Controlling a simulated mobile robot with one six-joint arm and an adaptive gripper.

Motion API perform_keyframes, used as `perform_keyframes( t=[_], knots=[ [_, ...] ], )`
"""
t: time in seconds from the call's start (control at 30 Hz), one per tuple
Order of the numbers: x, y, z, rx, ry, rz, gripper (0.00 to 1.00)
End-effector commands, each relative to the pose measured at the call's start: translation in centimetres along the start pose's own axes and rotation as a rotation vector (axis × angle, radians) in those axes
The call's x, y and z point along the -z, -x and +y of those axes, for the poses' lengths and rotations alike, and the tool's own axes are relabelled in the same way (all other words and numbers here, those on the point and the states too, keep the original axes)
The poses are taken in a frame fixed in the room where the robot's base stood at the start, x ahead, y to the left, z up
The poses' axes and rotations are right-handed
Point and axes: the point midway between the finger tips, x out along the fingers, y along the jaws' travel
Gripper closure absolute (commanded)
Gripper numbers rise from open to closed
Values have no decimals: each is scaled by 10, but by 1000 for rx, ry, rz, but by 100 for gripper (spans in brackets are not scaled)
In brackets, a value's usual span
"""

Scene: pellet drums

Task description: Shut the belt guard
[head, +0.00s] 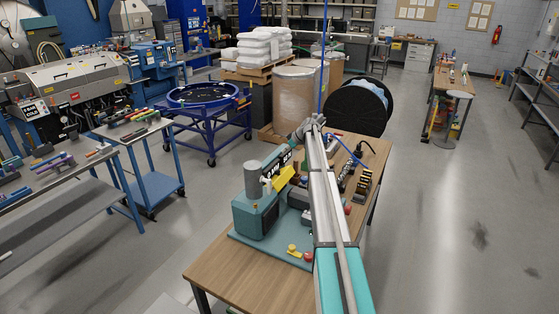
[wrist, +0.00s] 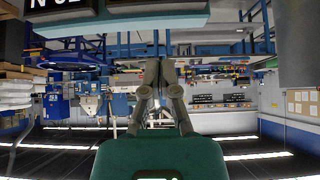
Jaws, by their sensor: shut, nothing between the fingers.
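A teal bench machine (head: 256,214) stands on the table, with a grey cylinder on top. A teal part with a black label (head: 279,158) slants up from it toward my gripper. A yellow plate (head: 284,178) sits tilted just below this part. I cannot tell for sure which of these is the belt guard. My gripper (head: 300,130) is by the upper end of the labelled part, partly hidden by my arm. In the wrist view my gripper (wrist: 156,64) is shut and empty, its tips just below a teal labelled body (wrist: 115,18). I cannot tell whether they touch.
The wooden table (head: 215,272) also carries a red button box (head: 294,251) and several small dark parts at right. A large drum (head: 297,97) and a black reel (head: 345,108) stand behind. A blue frame cart (head: 207,122) is at left. The floor at right is open.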

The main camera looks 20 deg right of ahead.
Motion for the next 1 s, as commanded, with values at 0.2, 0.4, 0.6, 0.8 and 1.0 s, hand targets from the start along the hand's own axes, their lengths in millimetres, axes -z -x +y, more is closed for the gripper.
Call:
perform_keyframes(
  t=[0.2, 0.4, 0.6, 0.8, 1.0],
  knots=[
    [1, -14, -2, 2, 3, 0, 100],
    [0, -32, -2, 2, 3, 0, 100],
    [0, -54, -2, 2, 4, 0, 100],
    [1, -74, -2, 3, 4, 0, 100],
    [1, -95, -2, 3, 3, 0, 100]
  ],
)
